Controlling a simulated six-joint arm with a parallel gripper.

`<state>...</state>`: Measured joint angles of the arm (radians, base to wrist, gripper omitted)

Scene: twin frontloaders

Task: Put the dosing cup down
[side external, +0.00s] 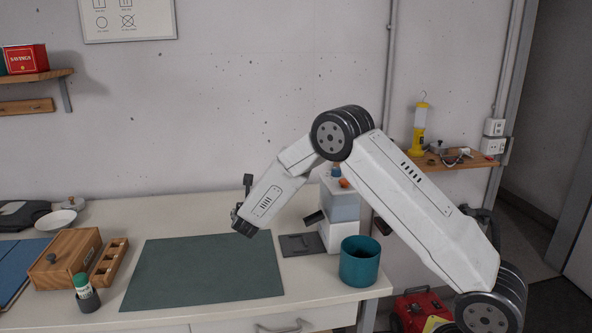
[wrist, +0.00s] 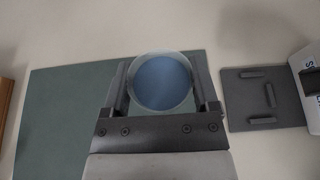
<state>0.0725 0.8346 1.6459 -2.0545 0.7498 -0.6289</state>
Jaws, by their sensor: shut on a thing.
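In the wrist view, my gripper (wrist: 162,84) is shut on the dosing cup (wrist: 160,82). The cup is round with a clear rim and a blue inside, seen from its open end between the two dark fingers. It is over the right part of the green mat (wrist: 60,110); how high it is above the mat I cannot tell.
A teal bin (side external: 360,265) stands near the right edge. A wooden box (side external: 66,262) and a green-capped bottle (side external: 84,293) are left. The mat looks clear.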

